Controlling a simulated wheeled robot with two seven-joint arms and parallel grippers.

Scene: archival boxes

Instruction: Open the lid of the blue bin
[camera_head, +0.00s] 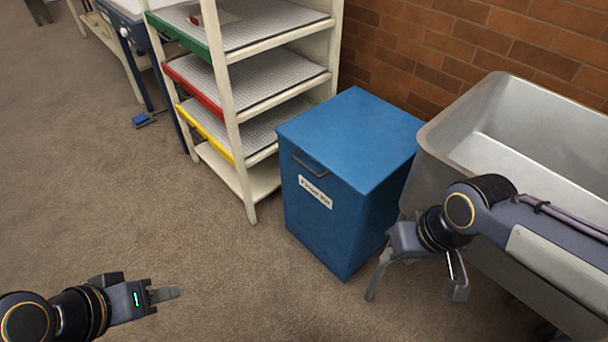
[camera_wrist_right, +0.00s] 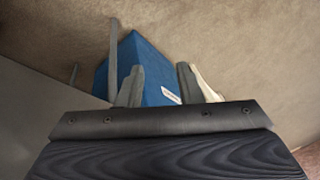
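The blue bin (camera_head: 335,215) stands on the floor in the middle of the head view, with its flat blue lid (camera_head: 350,135) shut. A dark handle (camera_head: 310,165) is high on its front, above a white label (camera_head: 315,192). My right gripper (camera_head: 414,288) is open and empty, to the right of the bin's front and apart from the handle. The right wrist view shows the blue bin (camera_wrist_right: 150,60) beyond the spread fingers. My left gripper (camera_head: 166,294) is low at the left, over bare floor and away from the bin; its finger gap is not clear.
A cream shelf rack (camera_head: 230,110) with green, red and yellow-edged shelves stands left of the bin. A large grey metal tub (camera_head: 490,110) stands close on the right, beside my right arm. A brick wall (camera_head: 440,45) is behind. The carpet in front and left is clear.

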